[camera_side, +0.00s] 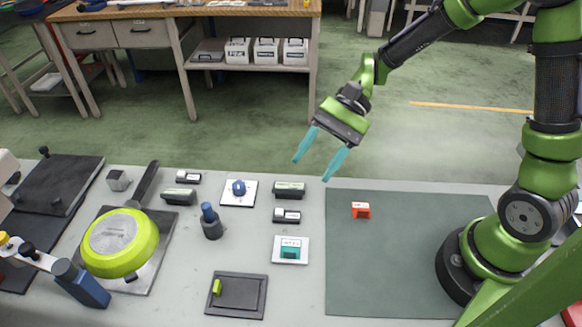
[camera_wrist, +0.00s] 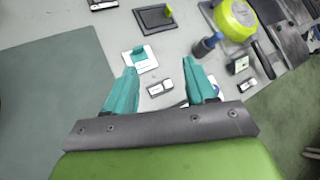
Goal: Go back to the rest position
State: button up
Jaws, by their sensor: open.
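My gripper (camera_side: 320,155) is open and empty, held in the air above the back edge of the table. Its two teal fingers are spread apart and point down and to the left in the side view. In the wrist view the gripper (camera_wrist: 162,88) also shows its fingers apart with nothing between them. Below it on the table lie a black-and-white block (camera_side: 289,190) and a white plate with a blue knob (camera_side: 238,192). No object touches the fingers.
A green pan (camera_side: 120,243) lies upside down on a metal plate at left. A blue-topped peg (camera_side: 210,222), a teal block on a white plate (camera_side: 290,250) and a black tray (camera_side: 237,296) stand mid-table. An orange piece (camera_side: 361,210) sits on the otherwise clear dark green mat (camera_side: 410,265).

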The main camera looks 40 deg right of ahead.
jog(key=s+d+r+n+t+h, duration=0.6)
jog(key=s+d+r+t+h, duration=0.2)
jog(key=d+r, duration=0.2)
jog(key=shift+s+d+r+n+t+h, duration=0.3)
jog(key=shift+s+d+r+t, duration=0.1)
jog(key=shift+d, duration=0.1)
